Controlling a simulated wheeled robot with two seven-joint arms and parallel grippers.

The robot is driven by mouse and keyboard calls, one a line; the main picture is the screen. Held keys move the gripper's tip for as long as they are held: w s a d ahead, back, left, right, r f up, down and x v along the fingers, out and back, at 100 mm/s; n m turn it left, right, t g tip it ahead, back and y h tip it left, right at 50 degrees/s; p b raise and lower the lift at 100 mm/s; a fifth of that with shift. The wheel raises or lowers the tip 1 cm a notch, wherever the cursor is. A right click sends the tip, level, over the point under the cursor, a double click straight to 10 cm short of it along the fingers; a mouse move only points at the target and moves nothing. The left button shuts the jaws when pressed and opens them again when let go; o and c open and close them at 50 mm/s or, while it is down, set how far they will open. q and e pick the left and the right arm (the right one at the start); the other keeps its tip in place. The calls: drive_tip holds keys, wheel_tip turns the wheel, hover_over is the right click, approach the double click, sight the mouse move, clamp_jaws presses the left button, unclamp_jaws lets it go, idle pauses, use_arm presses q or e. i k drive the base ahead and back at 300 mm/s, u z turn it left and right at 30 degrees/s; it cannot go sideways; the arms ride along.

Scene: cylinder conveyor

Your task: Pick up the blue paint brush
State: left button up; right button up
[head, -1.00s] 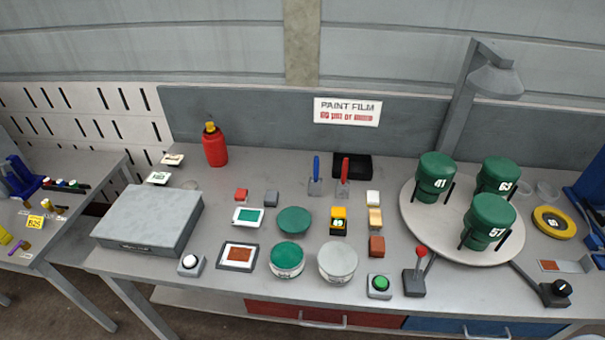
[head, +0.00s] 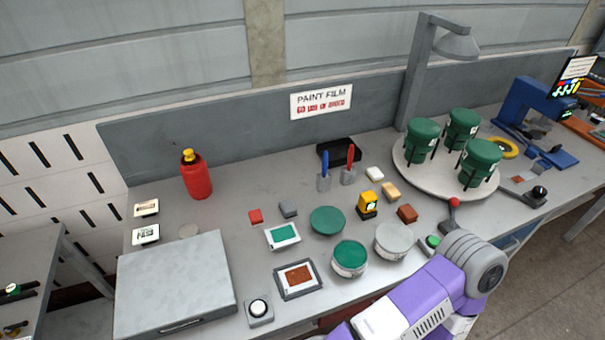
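The blue paint brush (head: 324,170) stands near the back middle of the workbench, blue handle up and grey wide end down. A similar red-handled brush (head: 349,165) stands just to its right. A black tray (head: 338,151) lies behind the two brushes. A purple and grey arm of mine (head: 430,295) enters at the bottom right, over the bench's front edge. Its gripper is not visible, and my other gripper is out of the picture. Nothing touches the blue brush.
A grey case (head: 175,285), a red bottle (head: 196,175) and paint cans (head: 349,260) stand on the bench. A turntable (head: 408,170) with green canisters and a lamp (head: 455,45) stand farther right.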

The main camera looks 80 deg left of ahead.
sight(325, 156)
drive_tip(key=u, duration=1.55)
